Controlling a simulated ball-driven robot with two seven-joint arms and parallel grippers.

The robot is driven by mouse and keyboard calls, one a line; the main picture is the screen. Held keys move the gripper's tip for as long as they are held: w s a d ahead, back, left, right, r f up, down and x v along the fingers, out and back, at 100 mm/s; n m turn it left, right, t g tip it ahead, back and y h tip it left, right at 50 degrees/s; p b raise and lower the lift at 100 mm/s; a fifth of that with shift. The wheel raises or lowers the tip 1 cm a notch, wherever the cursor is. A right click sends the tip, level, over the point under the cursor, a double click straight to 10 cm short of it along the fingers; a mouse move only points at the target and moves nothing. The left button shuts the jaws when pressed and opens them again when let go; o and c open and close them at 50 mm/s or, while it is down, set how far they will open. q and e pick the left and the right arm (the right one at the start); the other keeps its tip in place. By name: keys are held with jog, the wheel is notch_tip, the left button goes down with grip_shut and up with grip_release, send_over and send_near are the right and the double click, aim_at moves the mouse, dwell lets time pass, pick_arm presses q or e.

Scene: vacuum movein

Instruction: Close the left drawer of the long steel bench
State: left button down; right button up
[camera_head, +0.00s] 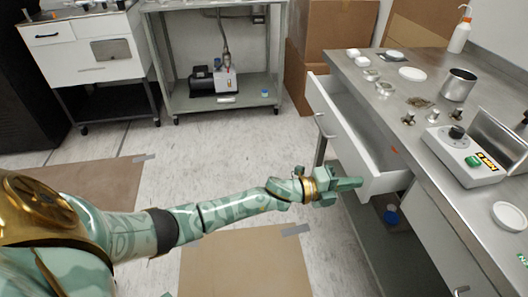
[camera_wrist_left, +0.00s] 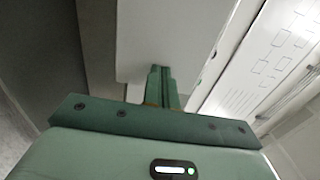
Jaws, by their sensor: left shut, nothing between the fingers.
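The long steel bench (camera_head: 408,90) runs down the right side. Its left drawer (camera_head: 345,132) is white and stands pulled out toward the left of the picture, with a metal handle (camera_head: 322,126) on its front. My left gripper (camera_head: 356,183) is shut and empty at the near end of the drawer front. I cannot tell whether it touches the drawer. In the left wrist view the shut green fingers (camera_wrist_left: 160,74) point at a pale surface. My right gripper is not in view.
On the bench top stand a balance (camera_head: 462,158), a steel beaker (camera_head: 458,84), a wash bottle (camera_head: 460,30) and small dishes. Cardboard boxes (camera_head: 330,40) and a cart with a pump (camera_head: 214,80) stand at the back. Bare floor (camera_head: 225,150) lies left of the drawer.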

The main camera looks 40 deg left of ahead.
aim_at(387, 177)
pick_arm(q)
jog(key=x, duration=0.3)
jog(key=b+x, duration=0.1)
jog(key=x, duration=0.2)
jog(key=shift+f+b, duration=0.2)
jog(key=shift+b, duration=0.1)
jog(key=b+x, duration=0.1)
jog(key=x, duration=0.2)
jog(key=shift+w+d, duration=0.15)
jog(key=shift+w+d+r, duration=0.1)
jog(key=shift+w+d, duration=0.1)
jog(key=shift+r, duration=0.3)
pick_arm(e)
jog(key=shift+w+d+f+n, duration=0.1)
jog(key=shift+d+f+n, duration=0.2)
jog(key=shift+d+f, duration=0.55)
